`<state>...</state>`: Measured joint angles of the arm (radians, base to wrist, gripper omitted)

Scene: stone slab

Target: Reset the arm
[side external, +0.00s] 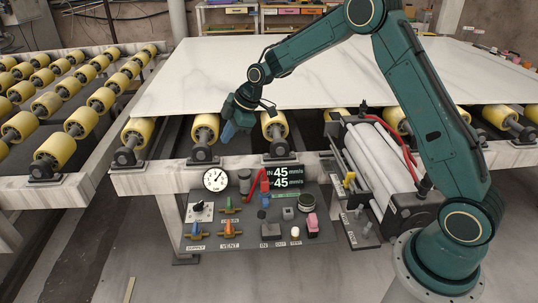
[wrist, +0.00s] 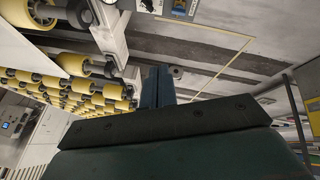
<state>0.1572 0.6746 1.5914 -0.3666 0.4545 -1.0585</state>
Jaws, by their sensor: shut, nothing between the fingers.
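My gripper (side external: 229,130) hangs at the front edge of the stone slab (side external: 300,72), beside the yellow rollers, with its fingers pointing down. It is shut with nothing in it. In the wrist view my gripper (wrist: 157,85) shows as a dark blue-grey pair of fingers held together. My arm reaches from its base at the lower right, up and over to the left across the slab. The slab is large and pale with faint veins, lying flat on the roller table.
A control panel (side external: 254,215) with a gauge, knobs, valves and a 45 mm/s display stands below the gripper. Yellow rollers (side external: 206,127) line the slab's front edge. A white roller unit with red hoses (side external: 378,160) lies between panel and base. Another roller conveyor (side external: 60,100) stands left.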

